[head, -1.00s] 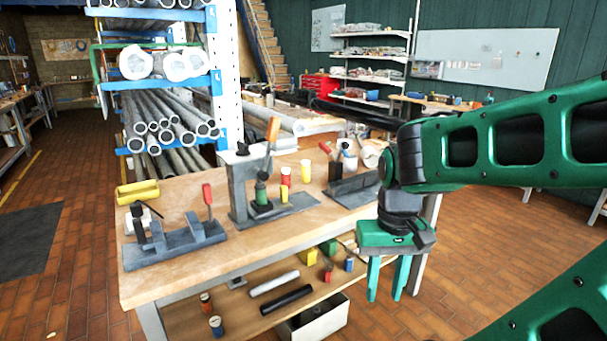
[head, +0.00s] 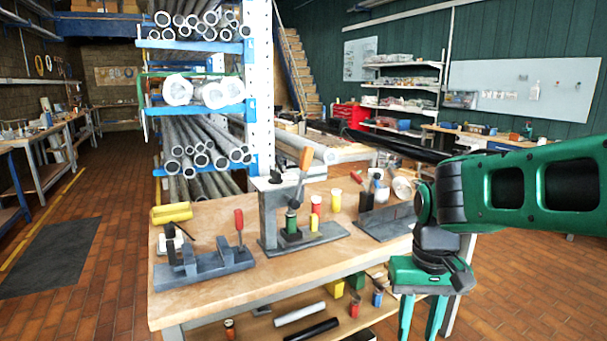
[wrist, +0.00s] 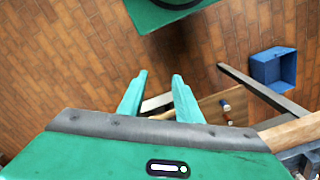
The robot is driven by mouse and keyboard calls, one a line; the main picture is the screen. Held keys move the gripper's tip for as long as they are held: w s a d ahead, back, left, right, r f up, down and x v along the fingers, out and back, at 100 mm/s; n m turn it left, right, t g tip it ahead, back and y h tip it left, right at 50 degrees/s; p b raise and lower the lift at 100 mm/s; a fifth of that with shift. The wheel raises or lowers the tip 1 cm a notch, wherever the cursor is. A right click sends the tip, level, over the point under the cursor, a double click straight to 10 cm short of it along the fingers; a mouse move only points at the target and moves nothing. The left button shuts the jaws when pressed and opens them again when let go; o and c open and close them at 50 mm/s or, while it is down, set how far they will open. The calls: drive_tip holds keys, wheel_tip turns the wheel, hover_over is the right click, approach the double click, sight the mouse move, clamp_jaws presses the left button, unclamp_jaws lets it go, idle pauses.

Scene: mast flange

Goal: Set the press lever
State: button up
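The small grey press (head: 268,222) stands on the wooden workbench (head: 215,292) in the head view. Its lever has an orange-brown handle (head: 306,160) that points up, tilted slightly right. A green part (head: 291,220) sits under the press head, above the base. My gripper (head: 420,328) hangs fingers down to the right of the press, near the bench's right end and well apart from the lever. Its two green fingers are spread and empty. They also show in the wrist view (wrist: 159,80), with only floor and part of a bench beyond; the lever does not show there.
Another grey fixture (head: 388,222) lies between press and gripper. A blue bin (wrist: 272,68) is on the floor.

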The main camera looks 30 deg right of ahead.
sight(301, 176)
idle(0.4)
drive_tip(key=shift+s+r, duration=0.15)
drive_tip(key=shift+s, duration=0.15)
drive_tip(key=c, duration=0.7)
drive_tip(key=w+t, duration=0.1)
drive_tip(key=w, duration=0.3)
drive_tip(key=w+t, duration=0.1)
drive_tip(key=w, duration=0.4)
drive_tip(key=w+t, duration=0.1)
drive_tip(key=w, duration=0.3)
drive_tip(key=shift+w+d+m+t+y, duration=0.15)
drive_tip(key=shift+w+m+t+y, duration=0.1)
drive_tip(key=shift+m+t+y, duration=0.15)
clamp_jaws()
drive_tip(key=w+d+r+m+t+y, duration=0.1)
drive_tip(key=w+r+m+t+y, duration=0.2)
drive_tip(key=w, duration=0.6)
drive_tip(key=w+d+r+m+t+y, duration=0.1)
drive_tip(key=w+r+m+t, duration=0.1)
drive_tip(key=w+r+t, duration=0.6)
drive_tip(key=w+d+r+m+t, duration=0.4)
drive_tip(key=d+r+m, duration=0.2)
drive_tip(key=d+r, duration=0.2)
drive_tip(key=w+a+r, duration=0.1)
drive_tip(key=w+a, duration=0.5)
drive_tip(key=w, duration=0.3)
drive_tip(key=shift+w+a+r+h, duration=0.15)
drive_tip(key=shift+w+r+h, duration=0.1)
drive_tip(key=shift+h, duration=0.15)
